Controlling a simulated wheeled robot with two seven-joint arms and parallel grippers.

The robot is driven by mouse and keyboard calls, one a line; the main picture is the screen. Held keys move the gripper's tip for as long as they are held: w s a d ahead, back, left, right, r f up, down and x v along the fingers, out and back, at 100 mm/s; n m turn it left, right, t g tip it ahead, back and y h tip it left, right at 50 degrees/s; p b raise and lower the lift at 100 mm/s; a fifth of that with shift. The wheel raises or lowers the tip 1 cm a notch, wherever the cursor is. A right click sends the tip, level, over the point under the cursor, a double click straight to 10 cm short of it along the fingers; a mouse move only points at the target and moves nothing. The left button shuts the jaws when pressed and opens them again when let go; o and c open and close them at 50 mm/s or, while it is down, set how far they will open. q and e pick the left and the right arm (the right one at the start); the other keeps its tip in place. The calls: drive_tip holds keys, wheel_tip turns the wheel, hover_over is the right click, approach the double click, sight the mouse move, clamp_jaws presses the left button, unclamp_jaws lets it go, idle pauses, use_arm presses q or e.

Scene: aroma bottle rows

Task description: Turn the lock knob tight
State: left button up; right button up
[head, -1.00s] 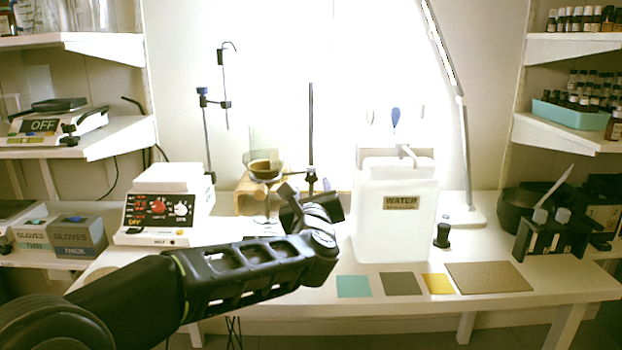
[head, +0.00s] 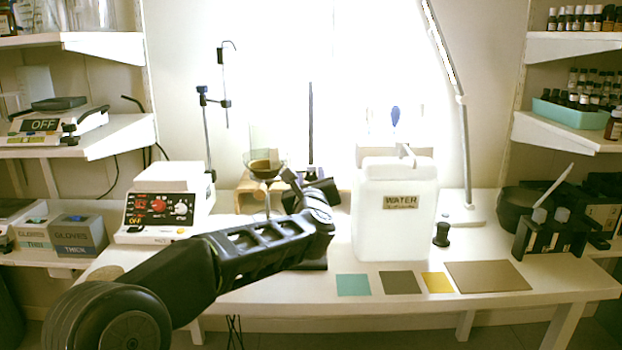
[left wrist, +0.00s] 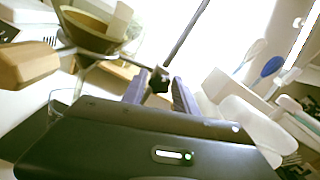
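The lock knob (left wrist: 159,80) is a small black knob at the foot of a dark rod (left wrist: 187,35) in the left wrist view. My left gripper (head: 306,183) is at the stand in the middle of the table. In the left wrist view its two fingers (left wrist: 158,92) are apart, one on each side of the knob. I cannot tell whether they touch it. In the head view the gripper hides most of the knob area. A glass funnel with a brown filter (left wrist: 98,28) sits left of the knob, also in the head view (head: 264,168). My right gripper is not in view.
A white water container (head: 396,225) stands close right of my gripper. A hotplate (head: 165,205) is at left, and a clamp stand (head: 207,135) rises behind. Coloured mats (head: 353,285) lie along the table's front. A small black piece (head: 442,235) stands right of the container.

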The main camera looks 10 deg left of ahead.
use_arm(q)
clamp_jaws()
